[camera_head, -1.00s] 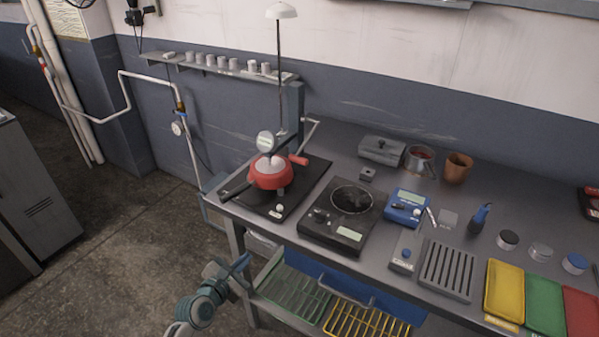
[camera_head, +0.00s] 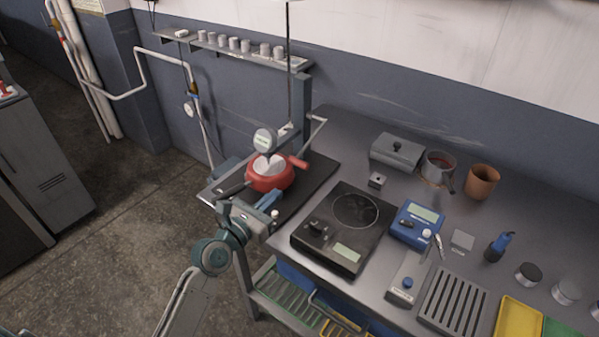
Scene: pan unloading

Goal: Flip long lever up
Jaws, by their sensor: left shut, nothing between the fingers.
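My left gripper (camera_head: 268,200) is shut and empty, in front of the red pan and over the stand's black base. It is apart from the long lever, which is farther back. Whether it touches the pan cannot be told. My right gripper is not in view.
A black hot plate (camera_head: 342,235) and a blue meter (camera_head: 416,226) stand right of the pan. A grey lidded box (camera_head: 397,152), a metal pot (camera_head: 438,170) and a brown cup (camera_head: 481,182) stand behind them. A shelf of small cups (camera_head: 235,45) hangs on the wall.

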